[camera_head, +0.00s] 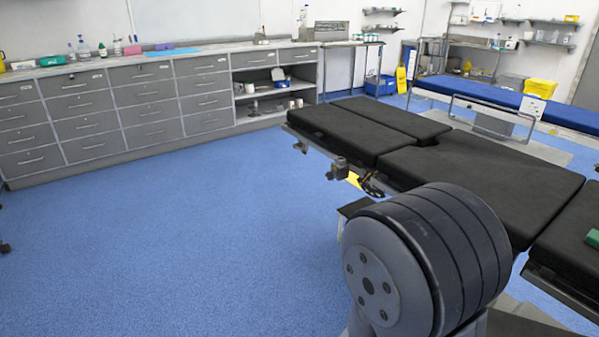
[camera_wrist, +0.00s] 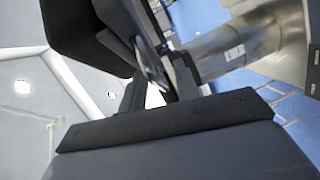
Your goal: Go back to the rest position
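My gripper (camera_wrist: 158,88) shows in the wrist view, with its two dark fingers apart and a gap between them. I see nothing held in the gap; only background shows through it. A dark padded edge and metal parts lie beyond the fingers, tilted in this view. In the head view my gripper is not visible; a large grey joint of my arm fills the lower right and hides part of the operating table (camera_head: 480,175). The table has black pads in several sections.
A green item (camera_head: 593,238) lies on the table at the right edge. A clamp (camera_head: 340,168) sits on the table's near side rail. Grey drawer cabinets (camera_head: 150,110) line the back wall. A second, blue-topped table (camera_head: 490,95) stands behind. The blue floor (camera_head: 180,240) at left is clear.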

